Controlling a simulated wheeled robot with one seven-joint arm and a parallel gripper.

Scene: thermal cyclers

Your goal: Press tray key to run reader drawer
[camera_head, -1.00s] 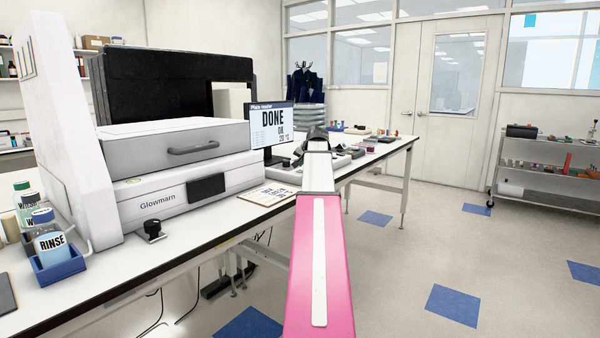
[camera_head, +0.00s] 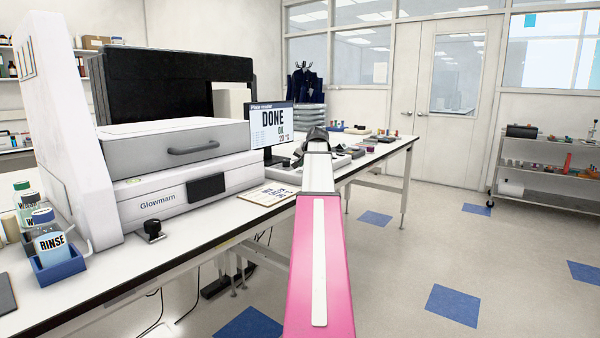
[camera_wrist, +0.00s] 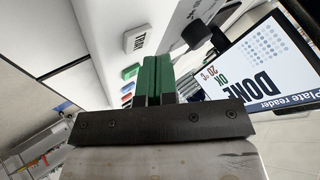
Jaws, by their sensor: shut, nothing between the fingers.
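The tray key (camera_wrist: 138,38) is a pale block with dark lettering that reads TRAY, sideways in the wrist view, on a white panel. My gripper (camera_wrist: 153,62) is shut and empty, its green fingers side by side with their tips close to the key. I cannot tell whether they touch it. The plate reader (camera_head: 160,202), marked Glowmarn, stands on the left bench in the head view, with a dark rectangular window on its front. Its screen (camera_head: 273,131) reads DONE, OK and 20 °C; it also shows in the wrist view (camera_wrist: 262,75). My arm hides my gripper in the head view.
Smaller green, blue and red keys (camera_wrist: 130,72) sit beside the fingers in the wrist view. A blue holder (camera_head: 60,266) with a RINSE bottle (camera_head: 50,240) and a black knob-topped item (camera_head: 153,231) stand on the bench (camera_head: 100,282).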

